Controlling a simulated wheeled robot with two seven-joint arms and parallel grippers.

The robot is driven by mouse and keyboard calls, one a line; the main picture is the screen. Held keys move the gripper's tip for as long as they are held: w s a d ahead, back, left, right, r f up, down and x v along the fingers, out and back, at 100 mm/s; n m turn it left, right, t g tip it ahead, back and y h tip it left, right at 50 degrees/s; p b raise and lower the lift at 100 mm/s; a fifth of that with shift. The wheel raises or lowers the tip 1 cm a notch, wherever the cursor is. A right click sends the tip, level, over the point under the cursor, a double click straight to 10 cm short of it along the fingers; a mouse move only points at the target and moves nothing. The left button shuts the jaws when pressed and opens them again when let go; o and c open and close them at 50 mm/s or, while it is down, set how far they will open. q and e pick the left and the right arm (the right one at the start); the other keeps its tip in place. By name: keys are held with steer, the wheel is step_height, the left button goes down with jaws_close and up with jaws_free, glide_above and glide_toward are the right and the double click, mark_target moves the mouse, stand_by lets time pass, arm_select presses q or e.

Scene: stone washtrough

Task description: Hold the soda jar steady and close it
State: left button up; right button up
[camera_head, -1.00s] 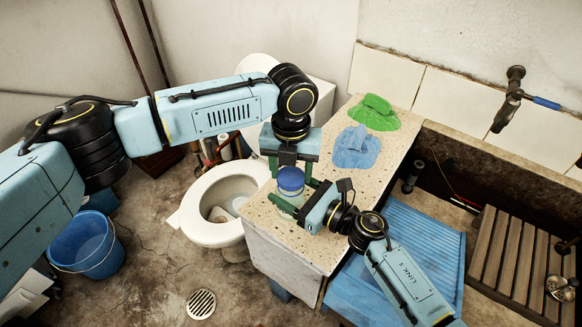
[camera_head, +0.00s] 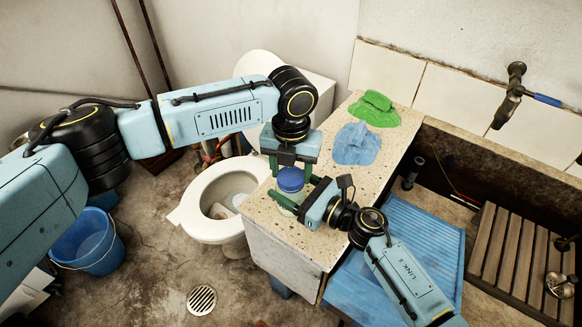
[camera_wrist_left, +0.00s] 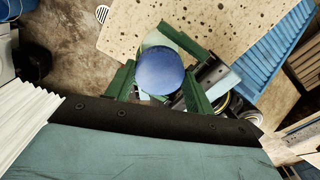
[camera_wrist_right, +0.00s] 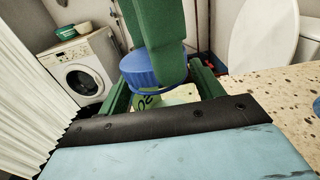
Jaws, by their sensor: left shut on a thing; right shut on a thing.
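The soda jar (camera_head: 285,203) stands upright near the counter's front left corner, with its blue lid (camera_head: 291,178) on top. My left gripper (camera_head: 291,172) points down from above and is shut on the lid. The left wrist view shows the round lid (camera_wrist_left: 160,70) between its green fingers. My right gripper (camera_head: 291,199) comes in low from the right and is shut on the jar body. In the right wrist view the jar's green label (camera_wrist_right: 150,102) shows under the lid, with a left finger in front. I cannot tell whether the lid is seated fully.
On the speckled counter (camera_head: 345,190) behind lie a blue cloth (camera_head: 356,145) and a green cloth (camera_head: 374,109). A toilet (camera_head: 205,225) stands left of the counter. The stone trough with a blue washboard (camera_head: 425,235) and wooden slats (camera_head: 515,260) lies right.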

arm_select(q)
steer(key=m, duration=0.7)
steer(key=shift+d+r, duration=0.1)
steer(key=shift+r, duration=0.05)
steer(key=shift+m, duration=0.9)
steer(key=o, duration=0.9)
steer(key=shift+r, duration=2.15)
steer(key=shift+c, duration=0.2)
